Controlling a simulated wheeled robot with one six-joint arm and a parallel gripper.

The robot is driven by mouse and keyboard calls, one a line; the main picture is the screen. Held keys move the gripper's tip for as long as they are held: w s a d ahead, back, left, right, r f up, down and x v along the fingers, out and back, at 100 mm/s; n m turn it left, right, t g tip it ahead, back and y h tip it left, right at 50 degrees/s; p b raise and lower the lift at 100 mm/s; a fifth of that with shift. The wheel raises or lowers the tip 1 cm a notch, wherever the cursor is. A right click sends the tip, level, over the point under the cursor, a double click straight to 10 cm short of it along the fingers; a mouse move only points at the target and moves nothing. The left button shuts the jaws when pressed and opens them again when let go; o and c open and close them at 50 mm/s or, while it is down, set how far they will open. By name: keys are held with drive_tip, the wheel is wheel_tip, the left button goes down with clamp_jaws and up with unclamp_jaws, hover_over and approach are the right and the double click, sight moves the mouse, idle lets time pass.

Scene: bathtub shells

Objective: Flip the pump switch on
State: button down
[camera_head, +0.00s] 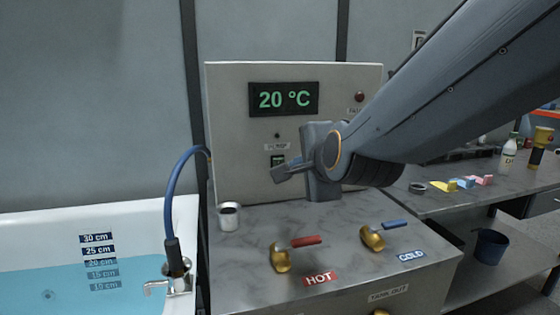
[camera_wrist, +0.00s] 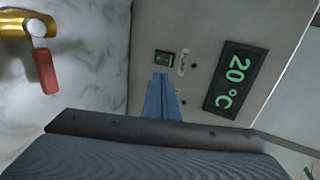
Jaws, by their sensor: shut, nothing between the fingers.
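The pump switch (camera_head: 277,160) is a small dark rocker with a light green part, set in the upright panel (camera_head: 230,110) under a small label that is hard to read. In the wrist view the switch (camera_wrist: 164,57) lies just beyond my fingertips. My gripper (camera_head: 275,175) is shut and empty, its tips just below the switch in the head view. The closed fingers also show in the wrist view (camera_wrist: 160,78), pointing at the switch. I cannot tell whether they touch it. The switch's lower edge is close to, perhaps covered by, the tips.
A display (camera_head: 283,99) reads 20 °C above the switch, with a red lamp (camera_head: 359,97) to its right. A blue hose (camera_head: 171,195) rises beside the water-filled tub (camera_head: 130,215).

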drive_tip(key=shift+w+p, duration=0.95)
drive_tip(key=shift+p, duration=0.25)
approach(279, 161)
wheel_tip(279, 161, down, 3)
drive_tip(key=w, duration=0.3)
drive_tip(key=w+a+p, duration=0.1)
drive_tip(key=w, duration=0.1)
drive_tip(key=shift+r, duration=0.15)
drive_tip(key=shift+w+a, duration=0.15)
drive_tip(key=shift+w, duration=0.1)
drive_tip(key=shift+r, duration=0.1)
